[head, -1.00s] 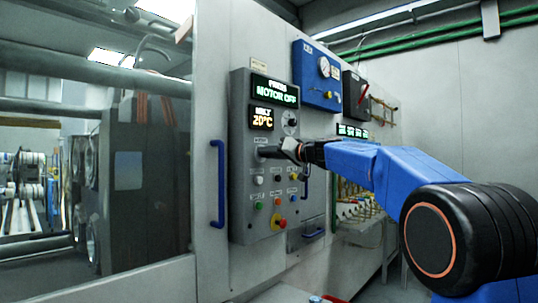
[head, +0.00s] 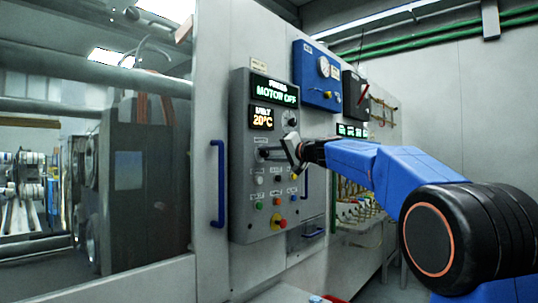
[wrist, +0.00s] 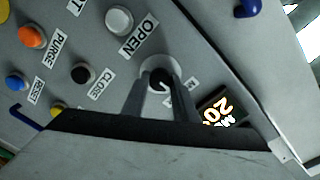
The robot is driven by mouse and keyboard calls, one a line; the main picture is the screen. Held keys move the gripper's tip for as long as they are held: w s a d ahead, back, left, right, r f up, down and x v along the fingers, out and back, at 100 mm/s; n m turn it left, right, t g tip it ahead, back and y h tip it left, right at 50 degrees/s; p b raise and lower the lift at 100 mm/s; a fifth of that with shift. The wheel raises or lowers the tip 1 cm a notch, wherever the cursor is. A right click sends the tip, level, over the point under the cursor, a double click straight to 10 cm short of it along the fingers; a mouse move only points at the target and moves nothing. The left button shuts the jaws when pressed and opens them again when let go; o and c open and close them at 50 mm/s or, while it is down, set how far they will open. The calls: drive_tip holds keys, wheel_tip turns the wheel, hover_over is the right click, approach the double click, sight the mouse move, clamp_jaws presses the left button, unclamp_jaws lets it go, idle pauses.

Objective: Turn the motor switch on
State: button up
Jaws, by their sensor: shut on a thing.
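The motor switch (wrist: 158,78) is a black rotary knob with a white mark in a pale round bezel, on the grey control panel (head: 240,190). Its label is mostly hidden in the wrist view. My gripper (wrist: 160,88) has one finger on each side of the knob and is shut on it. In the head view my gripper (head: 270,153) reaches the panel from the right, and its fingers mostly hide the switch. The green display (head: 277,94) at the panel top reads MOTOR OFF.
Another knob (head: 289,118) is above my gripper, beside the orange 20°C display (head: 262,117). Several push buttons sit below, including the white OPEN button (wrist: 119,20) and black CLOSE button (wrist: 81,72). A blue handle (head: 217,184) stands left of the panel.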

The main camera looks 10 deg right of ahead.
drive_tip(key=m, duration=0.4)
drive_tip(key=shift+d, duration=0.1)
drive_tip(key=shift+f+m, duration=0.15)
drive_tip(key=shift+m, duration=1.85)
drive_tip(key=o, duration=1.1)
drive_tip(key=shift+c, duration=0.2)
drive_tip(key=v, duration=1.7)
drive_tip(key=shift+d, duration=0.3)
